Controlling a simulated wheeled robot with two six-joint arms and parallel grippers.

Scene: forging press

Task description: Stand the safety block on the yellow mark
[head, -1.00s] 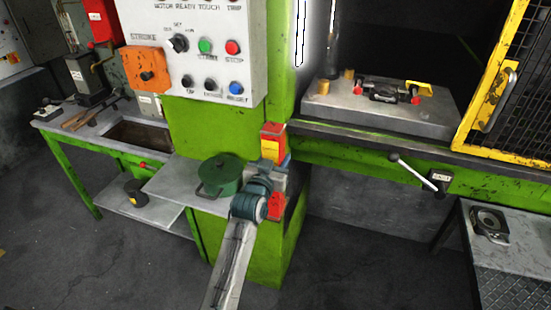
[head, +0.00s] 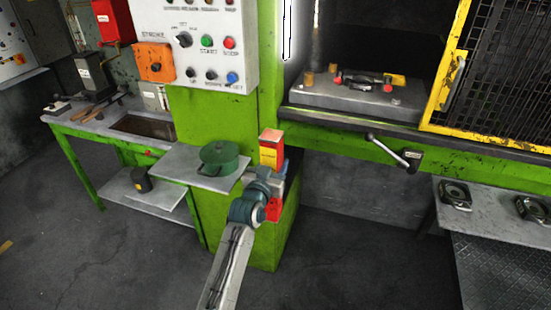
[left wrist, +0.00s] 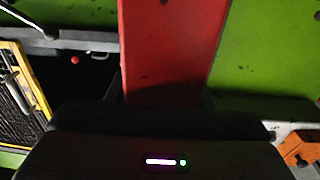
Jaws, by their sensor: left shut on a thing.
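The safety block (head: 272,147) is a tall red block with a yellow label. My left gripper (head: 268,178) is shut on it around its middle and holds it roughly upright in front of the green press column. Its red lower end shows below the gripper. In the left wrist view the red block (left wrist: 170,45) rises between the dark fingers (left wrist: 165,108). My right gripper is not in view.
A lever (head: 390,150) sticks out below the bed. The yellow mesh guard (head: 500,75) is on the bed's right. A side table (head: 480,215) stands at lower right.

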